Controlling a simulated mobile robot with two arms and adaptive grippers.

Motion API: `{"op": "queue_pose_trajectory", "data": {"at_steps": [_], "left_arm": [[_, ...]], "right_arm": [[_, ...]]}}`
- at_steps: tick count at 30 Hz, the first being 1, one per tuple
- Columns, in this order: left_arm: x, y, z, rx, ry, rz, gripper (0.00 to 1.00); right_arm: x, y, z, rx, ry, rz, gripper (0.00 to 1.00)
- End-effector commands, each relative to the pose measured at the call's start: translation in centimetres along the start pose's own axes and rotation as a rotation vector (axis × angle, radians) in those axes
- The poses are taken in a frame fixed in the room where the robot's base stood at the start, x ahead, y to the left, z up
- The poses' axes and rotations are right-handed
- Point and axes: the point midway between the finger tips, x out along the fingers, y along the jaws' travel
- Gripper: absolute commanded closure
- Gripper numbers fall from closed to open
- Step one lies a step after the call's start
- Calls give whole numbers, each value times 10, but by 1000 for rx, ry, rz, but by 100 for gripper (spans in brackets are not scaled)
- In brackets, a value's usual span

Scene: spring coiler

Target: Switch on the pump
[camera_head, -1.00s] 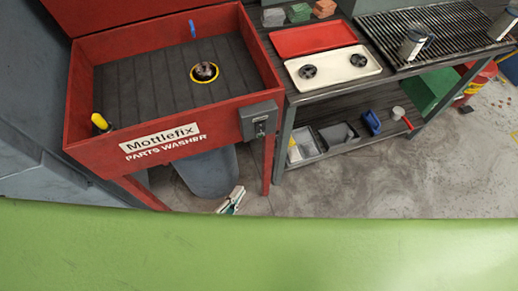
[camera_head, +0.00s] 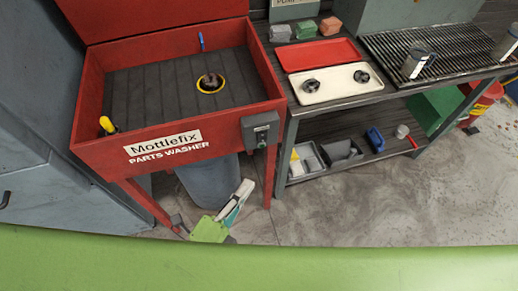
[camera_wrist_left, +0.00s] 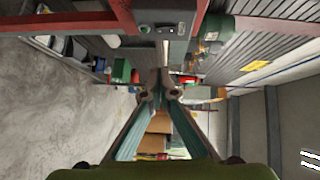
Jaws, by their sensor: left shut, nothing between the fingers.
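The parts washer is a red tub (camera_head: 97,154) on red legs. A grey switch box (camera_head: 262,127) is fixed at the right end of its front face, with a small green button (camera_head: 262,143) low on it. In the left wrist view the box (camera_wrist_left: 165,14) is at the top, with the green button (camera_wrist_left: 144,28) on it. My left gripper (camera_head: 246,187) is shut and empty, in front of the washer and below the box, apart from it. Its fingertips (camera_wrist_left: 166,90) meet in the wrist view. My right gripper is not in view.
A bench (camera_head: 330,106) with a red tray (camera_head: 318,53) and a cream tray (camera_head: 335,90) stands to the right. Bins (camera_head: 307,158) sit on its lower shelf. A grey container (camera_head: 208,180) stands under the washer. The floor in front of the bench is clear.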

Motion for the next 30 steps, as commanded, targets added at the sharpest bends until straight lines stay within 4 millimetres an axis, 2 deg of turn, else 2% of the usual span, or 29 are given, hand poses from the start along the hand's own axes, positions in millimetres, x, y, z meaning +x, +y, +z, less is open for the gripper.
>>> {"op": "queue_pose_trajectory", "data": {"at_steps": [16, 22, 30], "left_arm": [[96, -4, 0, 0, 0, -3, 100], [113, -2, 21, 0, -1, -1, 100], [121, 0, 28, -1, 0, 0, 100]], "right_arm": [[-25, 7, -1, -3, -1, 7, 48], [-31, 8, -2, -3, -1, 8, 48], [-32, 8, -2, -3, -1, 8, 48]]}}
